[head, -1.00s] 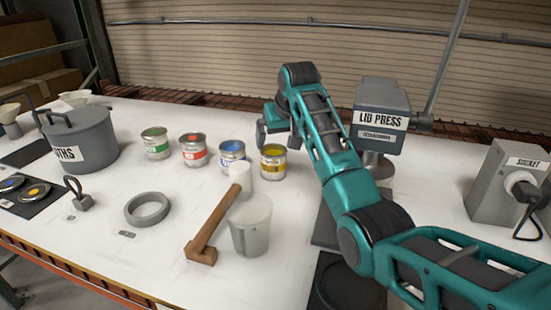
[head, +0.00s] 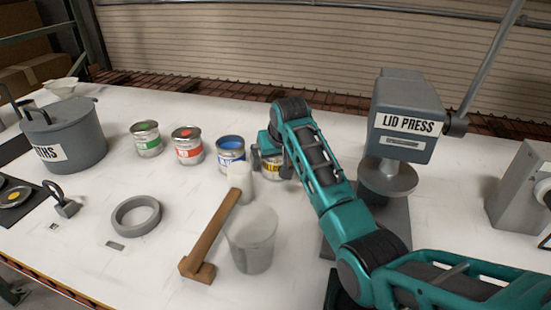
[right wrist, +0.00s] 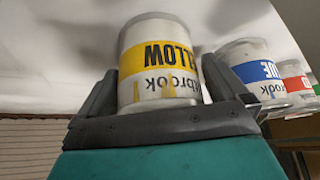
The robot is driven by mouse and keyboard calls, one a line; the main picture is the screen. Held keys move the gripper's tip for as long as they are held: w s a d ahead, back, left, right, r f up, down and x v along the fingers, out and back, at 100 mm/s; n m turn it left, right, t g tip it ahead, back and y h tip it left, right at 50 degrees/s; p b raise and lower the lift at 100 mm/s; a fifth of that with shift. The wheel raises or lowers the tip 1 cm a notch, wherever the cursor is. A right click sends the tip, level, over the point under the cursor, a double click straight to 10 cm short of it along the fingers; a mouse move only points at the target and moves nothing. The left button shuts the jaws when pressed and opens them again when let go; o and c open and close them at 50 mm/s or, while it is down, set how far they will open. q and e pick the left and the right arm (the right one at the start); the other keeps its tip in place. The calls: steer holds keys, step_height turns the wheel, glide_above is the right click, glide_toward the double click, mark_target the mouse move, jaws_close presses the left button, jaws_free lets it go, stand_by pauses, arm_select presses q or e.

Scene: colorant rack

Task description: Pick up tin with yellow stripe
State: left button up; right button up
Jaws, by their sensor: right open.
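The tin with the yellow stripe (head: 271,167) stands at the right end of a row of tins and is partly hidden by my right gripper (head: 272,150). In the right wrist view the tin (right wrist: 158,62) sits between the two fingers of the open right gripper (right wrist: 160,80), its yellow band showing. The left finger is close to its side; I cannot tell whether either finger touches it. My left gripper is not in view.
A blue-striped tin (head: 231,153) stands just left of the yellow one, then a red (head: 187,146) and a green tin (head: 146,139). The lid press (head: 405,115) stands to the right.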

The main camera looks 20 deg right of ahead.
steer(key=c, duration=1.1)
steer(key=shift+r, duration=0.2)
